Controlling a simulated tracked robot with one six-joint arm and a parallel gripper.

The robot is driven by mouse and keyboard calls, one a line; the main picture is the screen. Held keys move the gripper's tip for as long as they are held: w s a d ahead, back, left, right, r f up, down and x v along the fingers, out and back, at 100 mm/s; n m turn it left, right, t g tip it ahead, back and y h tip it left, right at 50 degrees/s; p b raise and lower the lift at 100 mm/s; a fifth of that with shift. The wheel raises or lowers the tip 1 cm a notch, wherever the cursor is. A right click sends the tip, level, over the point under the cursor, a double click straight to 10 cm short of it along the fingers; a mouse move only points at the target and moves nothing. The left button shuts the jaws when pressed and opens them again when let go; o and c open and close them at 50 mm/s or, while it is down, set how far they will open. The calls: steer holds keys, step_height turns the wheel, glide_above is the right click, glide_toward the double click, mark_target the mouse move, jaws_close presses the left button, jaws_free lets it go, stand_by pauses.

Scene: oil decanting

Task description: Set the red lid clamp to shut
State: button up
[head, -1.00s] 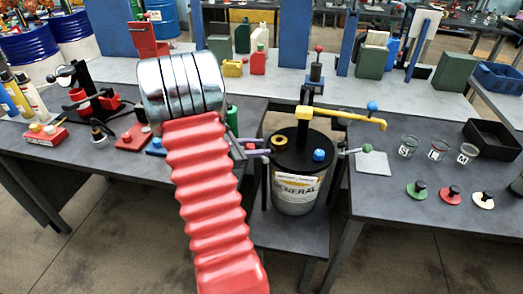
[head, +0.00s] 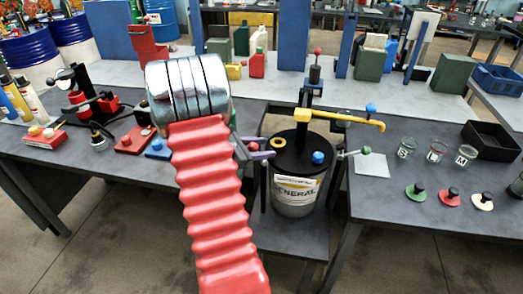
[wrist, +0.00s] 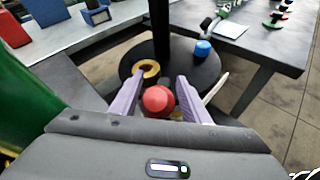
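The red lid clamp shows as a round red knob (wrist: 158,99) in the wrist view. It also shows in the head view as a small red ball (head: 253,146) at the left edge of the drum's black lid (head: 300,160). My gripper (wrist: 160,92) has its two purple fingers on either side of the knob, with narrow gaps visible, so it looks open around it. In the head view my gripper (head: 260,153) is partly hidden behind my red arm sleeve. The clamp's lever and catch are hidden below the knob.
The lid carries a yellow ring (head: 278,143), a blue knob (head: 318,157) and a black post with a yellow arm (head: 345,118). A green-tipped valve (head: 365,150) sticks out right. A green object (wrist: 25,100) stands close left in the wrist view. Benches flank the drum.

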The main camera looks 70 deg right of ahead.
steer(key=shift+o, duration=0.4)
steer(key=shift+w, duration=0.1)
steer(key=shift+a, duration=0.1)
steer(key=shift+w+a, duration=0.1)
steer(key=shift+w, duration=0.05)
steer(key=v, duration=1.3)
steer(key=shift+r, duration=0.2)
steer(key=shift+a, duration=0.15)
